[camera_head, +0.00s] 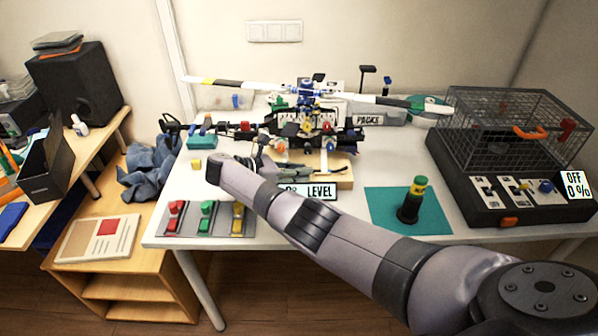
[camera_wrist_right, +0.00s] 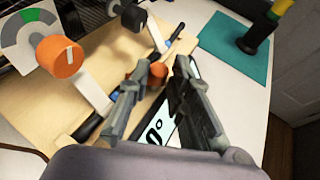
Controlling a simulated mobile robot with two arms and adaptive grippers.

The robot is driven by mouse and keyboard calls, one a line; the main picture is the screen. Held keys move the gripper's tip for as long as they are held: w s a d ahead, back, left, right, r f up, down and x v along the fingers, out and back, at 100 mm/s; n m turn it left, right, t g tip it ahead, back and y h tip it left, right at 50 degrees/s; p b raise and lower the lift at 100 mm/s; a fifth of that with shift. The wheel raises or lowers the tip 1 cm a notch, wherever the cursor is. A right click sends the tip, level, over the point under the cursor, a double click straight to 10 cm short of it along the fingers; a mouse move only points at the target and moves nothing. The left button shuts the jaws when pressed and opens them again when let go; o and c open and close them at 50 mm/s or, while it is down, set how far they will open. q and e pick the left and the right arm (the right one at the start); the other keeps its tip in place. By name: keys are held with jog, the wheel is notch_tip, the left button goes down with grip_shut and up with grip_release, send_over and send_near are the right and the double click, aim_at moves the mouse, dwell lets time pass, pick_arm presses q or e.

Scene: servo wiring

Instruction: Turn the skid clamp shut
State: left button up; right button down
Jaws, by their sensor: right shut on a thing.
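The model helicopter (camera_head: 305,95) stands on a wooden stand (camera_head: 345,172) in the middle of the table. In the right wrist view a large orange knob (camera_wrist_right: 60,55) with a white mark stands clear at the left. A second orange knob (camera_wrist_right: 138,77) is at my right gripper's fingertips, partly hidden by the left finger. My right gripper (camera_wrist_right: 163,68) is shut on this knob. In the head view the right gripper (camera_head: 267,162) is low beside the stand. My left gripper is out of view.
The "0° LEVEL" sign (camera_head: 307,191) stands close to the gripper. Red, green and yellow items sit on a grey tray (camera_head: 187,226) at front left. A teal mat (camera_head: 437,217) holds a black-and-green tool (camera_head: 410,205). A wire cage box (camera_head: 510,130) stands right.

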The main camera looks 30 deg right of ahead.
jog(key=c, duration=1.5)
grip_release()
jog(key=shift+w, duration=0.15)
jog(key=shift+r, duration=0.1)
jog(key=shift+v, duration=6)
jog(key=shift+c, duration=0.4)
